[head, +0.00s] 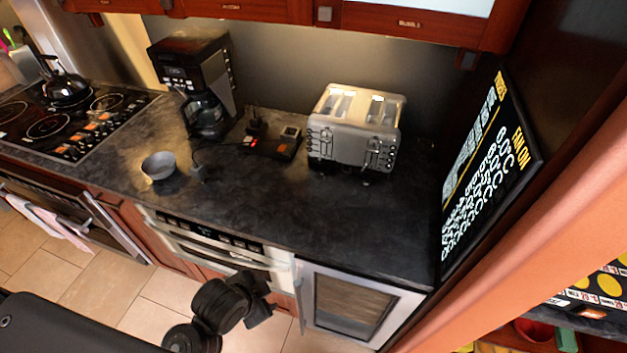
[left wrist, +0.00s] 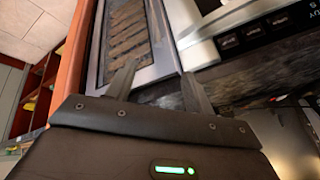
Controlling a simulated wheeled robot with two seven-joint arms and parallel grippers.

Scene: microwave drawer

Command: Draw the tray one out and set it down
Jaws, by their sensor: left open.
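The silver microwave drawer (head: 215,247) is built in below the counter, with a dark strip of buttons along its top; it looks shut. Its button panel also shows in the left wrist view (left wrist: 252,34). No tray can be made out clearly; anything inside the drawer is hidden. My left gripper (head: 264,297) is in front of the cabinets, near the drawer's right end and the glass-door unit. In the left wrist view its two fingers (left wrist: 160,85) are spread with nothing between them. My right gripper is not in view.
A silver-framed glass-door unit (head: 350,303) stands right of the drawer, with slatted shelves inside. The dark counter (head: 270,215) holds a toaster (head: 355,130), a coffee maker (head: 200,85) and a grey bowl (head: 158,166). The counter's front middle is clear.

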